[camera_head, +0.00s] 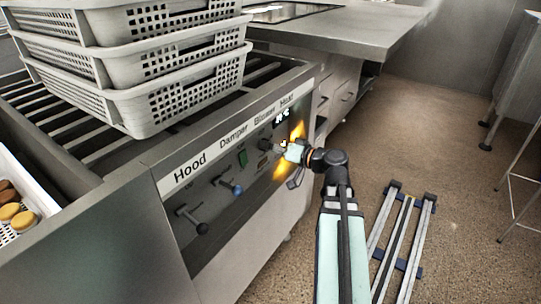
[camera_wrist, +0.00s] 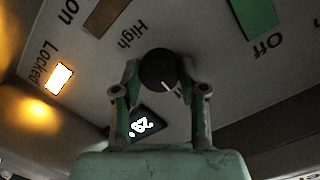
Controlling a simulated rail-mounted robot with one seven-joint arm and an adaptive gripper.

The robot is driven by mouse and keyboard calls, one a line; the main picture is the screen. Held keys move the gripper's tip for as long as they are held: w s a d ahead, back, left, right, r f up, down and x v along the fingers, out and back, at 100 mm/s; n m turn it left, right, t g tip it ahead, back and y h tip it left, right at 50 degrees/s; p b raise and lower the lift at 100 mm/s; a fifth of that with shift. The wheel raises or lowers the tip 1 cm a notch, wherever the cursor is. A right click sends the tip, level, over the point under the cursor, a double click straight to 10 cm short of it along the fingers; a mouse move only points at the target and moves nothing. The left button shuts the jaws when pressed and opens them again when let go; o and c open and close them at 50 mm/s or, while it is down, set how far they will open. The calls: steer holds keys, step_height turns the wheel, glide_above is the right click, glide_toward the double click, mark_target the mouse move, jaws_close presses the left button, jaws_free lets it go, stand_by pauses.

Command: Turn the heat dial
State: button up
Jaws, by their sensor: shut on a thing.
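The heat dial (camera_wrist: 158,70) is a round black knob with a white pointer line, on the control panel. In the wrist view it sits between the two fingers of my gripper (camera_wrist: 160,88), which are shut on it. In the head view my gripper (camera_head: 292,151) is at the right end of the panel, under the word "Heat", and hides the dial. A small lit display (camera_wrist: 139,124) shows beside the dial, partly covered by my gripper; it also shows in the head view (camera_head: 282,116).
The control panel (camera_head: 215,207) also carries a green switch (camera_head: 242,157), a blue-tipped lever (camera_head: 236,190) and a black-tipped lever (camera_head: 202,228). Stacked perforated baskets (camera_head: 165,95) stand on the slatted top. A tray with round items (camera_head: 22,215) is at left. Floor rails (camera_head: 400,240) lie at right.

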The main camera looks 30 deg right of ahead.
steer(key=shift+n+b, duration=0.5)
steer(key=o, duration=1.1)
steer(key=shift+o, duration=0.2)
steer(key=v, duration=0.7)
steer(key=shift+s, duration=0.25)
